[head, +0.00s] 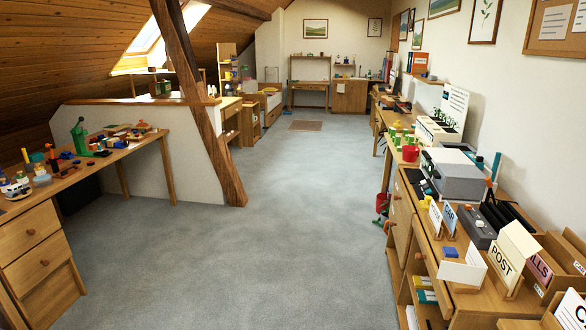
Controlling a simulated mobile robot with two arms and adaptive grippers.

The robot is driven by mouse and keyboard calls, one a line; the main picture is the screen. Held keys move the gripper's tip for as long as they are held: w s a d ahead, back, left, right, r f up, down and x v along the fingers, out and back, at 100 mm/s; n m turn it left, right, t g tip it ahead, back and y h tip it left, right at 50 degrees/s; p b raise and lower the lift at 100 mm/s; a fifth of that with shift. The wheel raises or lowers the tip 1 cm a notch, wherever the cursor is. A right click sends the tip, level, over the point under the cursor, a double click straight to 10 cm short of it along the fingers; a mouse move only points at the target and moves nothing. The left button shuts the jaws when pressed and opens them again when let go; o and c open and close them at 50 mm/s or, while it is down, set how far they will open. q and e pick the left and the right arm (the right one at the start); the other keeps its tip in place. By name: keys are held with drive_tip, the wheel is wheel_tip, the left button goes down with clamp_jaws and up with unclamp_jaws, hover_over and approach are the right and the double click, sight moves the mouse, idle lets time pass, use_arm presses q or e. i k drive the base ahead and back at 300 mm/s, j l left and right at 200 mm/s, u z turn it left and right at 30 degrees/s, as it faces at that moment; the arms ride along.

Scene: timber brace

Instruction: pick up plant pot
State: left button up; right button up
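No thing in the head view is clearly a plant pot. A small red pot-like container (410,153) stands on the right-hand worktop, near the wall side of the room. Green plants in a white tray (437,131) stand behind it on the same side. Another red container (381,203) shows low beside the right-hand furniture; its details are too small to tell. Neither of my grippers is in view.
A slanted timber brace (190,90) stands at the left by a low white partition (160,150). A cluttered workbench (140,143) is at the left. Sorting boxes and a "POST" sign (503,267) crowd the near right. The grey floor (270,230) between is clear.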

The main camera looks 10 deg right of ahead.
sight(383, 214)
drive_tip(key=i+z, duration=0.25)
drive_tip(key=i, duration=1.65)
drive_tip(key=i+j+z, duration=0.15)
drive_tip(key=i+z, duration=0.3)
drive_tip(key=i, duration=0.3)
drive_tip(key=i+j+z, duration=0.45)
drive_tip(key=i, duration=0.2)
drive_tip(key=i+j+z, duration=0.45)
drive_tip(key=i+j, duration=0.15)
drive_tip(key=i+j+z, duration=0.1)
drive_tip(key=z, duration=0.5)
drive_tip(key=i, duration=0.05)
